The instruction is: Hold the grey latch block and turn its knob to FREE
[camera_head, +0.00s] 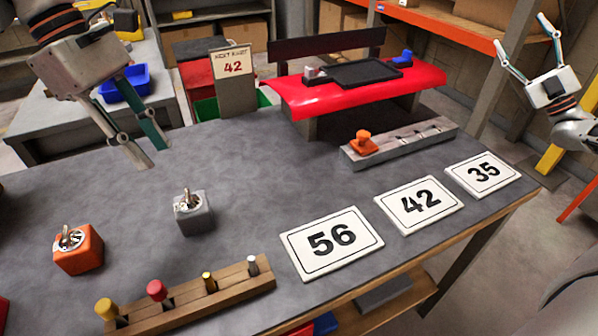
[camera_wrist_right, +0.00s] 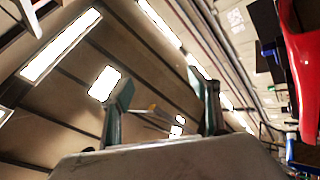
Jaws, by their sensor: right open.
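The grey latch block (camera_head: 194,218) stands on the dark table, left of centre in the head view. A metal knob (camera_head: 187,200) sits on its top face; its setting is too small to read. My left gripper (camera_head: 157,157) hangs above the table, up and left of the grey block, apart from it. Its fingers are apart and empty. My right gripper (camera_head: 518,30) is at the upper right, far from the block, open and empty. Its fingers also show in the right wrist view (camera_wrist_right: 162,95), pointing towards the ceiling.
An orange knob block (camera_head: 78,256) stands left of the grey one. A wooden peg rack (camera_head: 190,302) lies at the front edge. Number cards 56 (camera_head: 331,240), 42 and 35 lie to the right. Behind are a grey rail (camera_head: 395,145) and a red kart panel (camera_head: 320,98).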

